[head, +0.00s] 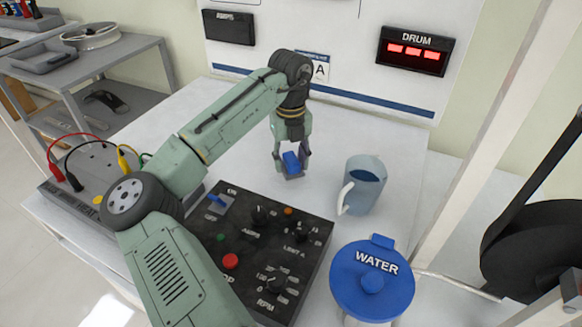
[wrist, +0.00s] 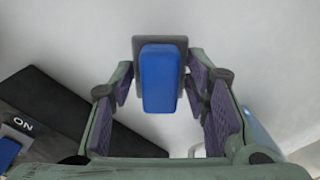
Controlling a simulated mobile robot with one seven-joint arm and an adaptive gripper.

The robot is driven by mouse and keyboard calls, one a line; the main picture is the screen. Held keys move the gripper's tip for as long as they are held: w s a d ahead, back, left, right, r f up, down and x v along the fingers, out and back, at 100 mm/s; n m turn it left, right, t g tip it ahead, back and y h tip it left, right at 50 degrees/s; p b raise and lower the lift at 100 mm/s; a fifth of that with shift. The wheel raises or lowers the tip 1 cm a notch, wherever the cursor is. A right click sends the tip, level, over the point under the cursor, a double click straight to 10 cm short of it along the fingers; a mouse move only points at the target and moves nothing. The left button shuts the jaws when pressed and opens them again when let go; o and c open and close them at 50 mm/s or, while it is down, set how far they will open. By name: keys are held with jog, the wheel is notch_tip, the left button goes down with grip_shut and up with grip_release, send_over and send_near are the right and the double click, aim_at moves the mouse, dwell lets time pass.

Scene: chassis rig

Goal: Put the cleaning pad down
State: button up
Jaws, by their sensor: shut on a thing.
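The cleaning pad is a grey flat pad with a blue block-shaped handle (head: 291,160). In the wrist view the blue handle (wrist: 159,80) points toward the camera, with the grey pad (wrist: 178,44) behind it. My gripper (head: 291,158) is shut on the pad, with the fingers on either side in the wrist view (wrist: 160,95). The pad is over the white table (head: 240,140), behind the black control panel. I cannot tell whether its underside touches the table.
The black control panel (head: 245,245) with knobs and buttons is in front of the pad. A blue-grey jug (head: 366,190) stands to the right. A blue-lidded WATER container (head: 372,280) is at front right. The table behind the pad is clear.

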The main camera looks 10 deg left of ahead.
aim_at(291, 170)
jog(key=shift+f+p, duration=0.3)
jog(key=shift+f, duration=1.35)
jog(key=shift+f, duration=0.2)
jog(key=o, duration=1)
notch_tip(291, 170, up, 12)
jog(key=shift+r+b, duration=0.25)
jog(key=shift+b, duration=0.9)
